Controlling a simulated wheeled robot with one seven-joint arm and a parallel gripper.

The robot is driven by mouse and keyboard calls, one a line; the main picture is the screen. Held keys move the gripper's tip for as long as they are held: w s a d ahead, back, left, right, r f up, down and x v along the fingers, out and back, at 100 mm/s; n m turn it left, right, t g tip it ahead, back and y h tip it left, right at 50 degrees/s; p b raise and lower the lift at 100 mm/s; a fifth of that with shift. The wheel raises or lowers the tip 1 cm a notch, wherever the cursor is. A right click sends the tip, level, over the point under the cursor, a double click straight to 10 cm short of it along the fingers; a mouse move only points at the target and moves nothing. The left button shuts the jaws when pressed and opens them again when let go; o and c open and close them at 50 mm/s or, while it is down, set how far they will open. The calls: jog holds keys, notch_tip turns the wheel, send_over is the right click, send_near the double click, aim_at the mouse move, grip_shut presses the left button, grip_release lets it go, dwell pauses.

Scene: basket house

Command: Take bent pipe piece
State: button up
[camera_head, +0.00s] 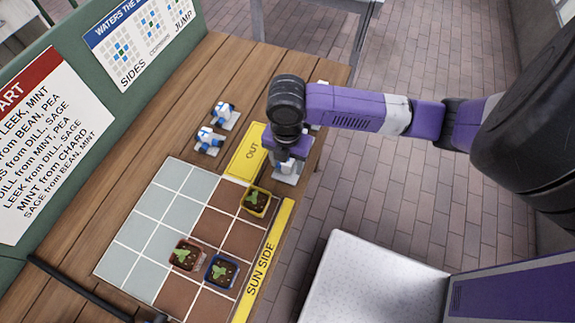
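Two small white pieces with blue parts stand on pale bases on the wooden table, one farther back (223,114) and one nearer (209,140). They may be pipe pieces, but they are too small for me to tell which is bent. My gripper (286,160) points down at the table's right side, just right of the yellow OUT strip (248,152). A whitish piece (287,174) shows right under it, mostly hidden by the gripper. I cannot tell whether the fingers touch it or are open or shut.
A tiled grid board (150,214) holds a yellow pot (257,201), a brown pot (186,256) and a blue pot (222,272), each with a plant. A yellow SUN SIDE strip (264,262) edges it. A black bar (75,288) crosses the lower left. Signs stand behind.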

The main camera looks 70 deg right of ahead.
grip_shut()
jog(key=shift+r, duration=0.2)
